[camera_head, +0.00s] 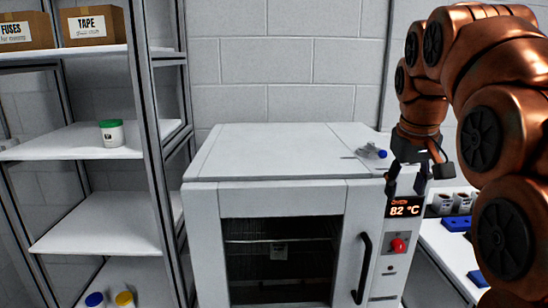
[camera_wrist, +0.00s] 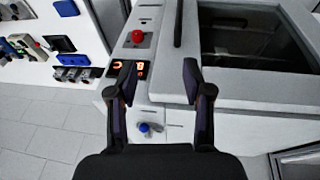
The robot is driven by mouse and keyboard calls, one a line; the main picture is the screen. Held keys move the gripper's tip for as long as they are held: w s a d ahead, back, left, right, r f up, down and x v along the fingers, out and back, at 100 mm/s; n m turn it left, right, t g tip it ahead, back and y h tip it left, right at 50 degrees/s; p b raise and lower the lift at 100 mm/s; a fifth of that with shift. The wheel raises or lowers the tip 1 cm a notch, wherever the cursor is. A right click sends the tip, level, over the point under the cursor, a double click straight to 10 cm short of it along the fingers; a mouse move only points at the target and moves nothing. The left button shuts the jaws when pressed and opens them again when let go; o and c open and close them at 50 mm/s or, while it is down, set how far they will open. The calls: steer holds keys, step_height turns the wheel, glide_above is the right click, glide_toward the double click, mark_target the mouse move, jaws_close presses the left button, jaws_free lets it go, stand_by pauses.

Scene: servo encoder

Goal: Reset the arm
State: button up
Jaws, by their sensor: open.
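My copper-coloured arm comes in from the right in the head view and bends over. My gripper (camera_head: 407,182) points down at the right front of a white oven (camera_head: 270,160), near its display (camera_head: 404,206) reading 82 °C. In the wrist view my gripper (camera_wrist: 158,72) has its two dark fingers spread wide, with nothing between the tips. A small item with a blue cap (camera_head: 371,151) lies on the oven top, just left of my gripper. It also shows between the finger bases in the wrist view (camera_wrist: 148,128), below and apart from the gripper.
A shelf unit at the left holds boxes marked TAPE (camera_head: 95,26) and FUSES (camera_head: 24,32), a green-lidded jar (camera_head: 112,132) and blue- and yellow-capped jars below. A red knob (camera_head: 398,245) and black door handle (camera_head: 363,268) are on the oven front. A white bench (camera_head: 440,250) with blue items stands right.

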steer(key=s+a+f+g, duration=0.2)
steer(key=s+a+f, duration=0.1)
steer(key=s+f, duration=1)
steer(key=s+a+f+g+y, duration=0.1)
steer(key=s+a+f+g, duration=0.2)
steer(key=s+f, duration=1)
steer(key=s+a, duration=0.1)
steer(key=s, duration=0.3)
steer(key=shift+s+a+f+m, duration=0.15)
steer(key=shift+s+f+m, duration=0.15)
steer(key=shift+s+f, duration=0.1)
steer(key=shift+c, duration=0.7)
